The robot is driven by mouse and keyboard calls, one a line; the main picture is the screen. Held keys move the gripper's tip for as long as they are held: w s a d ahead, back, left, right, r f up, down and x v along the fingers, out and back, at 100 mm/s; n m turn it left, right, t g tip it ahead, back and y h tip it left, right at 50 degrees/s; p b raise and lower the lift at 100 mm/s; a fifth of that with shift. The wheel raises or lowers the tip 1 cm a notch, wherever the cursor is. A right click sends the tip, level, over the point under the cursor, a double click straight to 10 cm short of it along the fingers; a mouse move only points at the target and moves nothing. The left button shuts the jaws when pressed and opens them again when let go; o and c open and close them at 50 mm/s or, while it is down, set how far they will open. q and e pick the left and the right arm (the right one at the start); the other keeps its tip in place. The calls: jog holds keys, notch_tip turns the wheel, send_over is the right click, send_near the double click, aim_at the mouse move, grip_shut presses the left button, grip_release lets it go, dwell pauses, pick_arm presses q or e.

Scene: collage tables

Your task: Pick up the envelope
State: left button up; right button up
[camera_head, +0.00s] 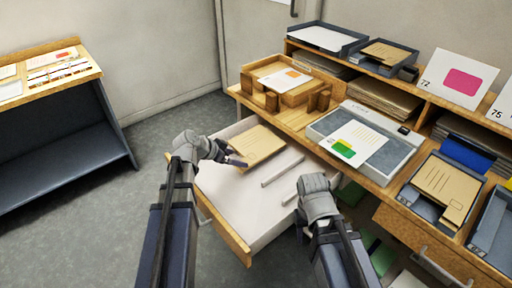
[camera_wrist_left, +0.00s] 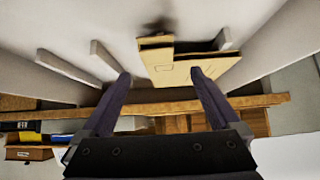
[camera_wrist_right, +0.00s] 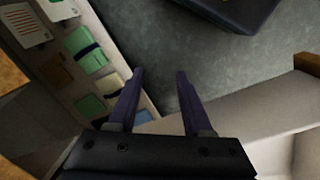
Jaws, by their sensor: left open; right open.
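A tan envelope (camera_head: 257,146) lies in the far left part of the open white drawer (camera_head: 215,185). It also shows in the left wrist view (camera_wrist_left: 180,67), ahead of the fingers. My left gripper (camera_head: 236,160) is open and empty over the drawer, close to the envelope's near left edge; I cannot tell whether it touches. Its spread fingers show in the left wrist view (camera_wrist_left: 159,75). My right gripper is open and empty in the right wrist view (camera_wrist_right: 160,72). In the head view its fingers are mostly hidden behind its wrist, near the drawer's right side.
Two low dividers (camera_head: 283,168) stand in the drawer. The desk above holds a grey scale-like device (camera_head: 385,155), a wooden stand (camera_head: 300,93) and a tray with another tan envelope (camera_head: 440,190). A lower open drawer holds green packets (camera_wrist_right: 90,60).

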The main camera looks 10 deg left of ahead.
pick_arm(q)
jog(key=b+x, duration=0.2)
jog(key=x, duration=0.1)
jog(key=b+x, duration=0.1)
jog(key=shift+s+f, duration=0.1)
jog(key=shift+f, duration=0.4)
jog(key=shift+d+f+b, duration=0.1)
jog(key=shift+d+b, duration=0.05)
jog(key=shift+b, duration=0.15)
jog(key=shift+c, duration=0.3)
jog(key=c, duration=1.4)
